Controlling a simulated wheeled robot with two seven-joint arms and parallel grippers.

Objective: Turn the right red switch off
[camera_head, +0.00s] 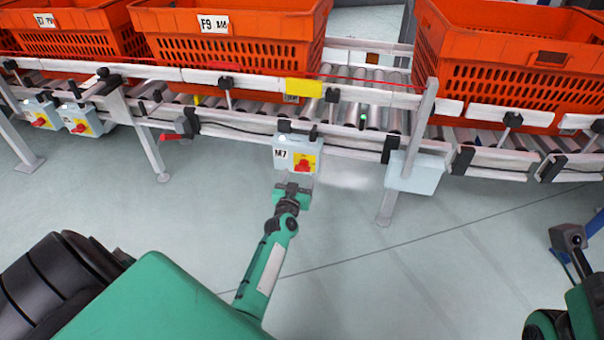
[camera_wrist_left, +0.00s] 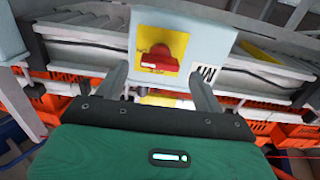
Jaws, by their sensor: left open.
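My left gripper (camera_head: 296,182) is just in front of and below the box, open and empty. In the left wrist view its fingers (camera_wrist_left: 158,80) stand apart on either side of the knob's lower area; contact cannot be told. Parts of my right arm show at the lower right, but no fingers.
Two similar boxes with red switches (camera_head: 40,121) (camera_head: 80,126) hang at the far left. Orange totes (camera_head: 230,50) stand on the roller conveyor (camera_head: 375,95). A plain grey box (camera_head: 414,172) and a conveyor leg are right of M7. The floor in front is clear.

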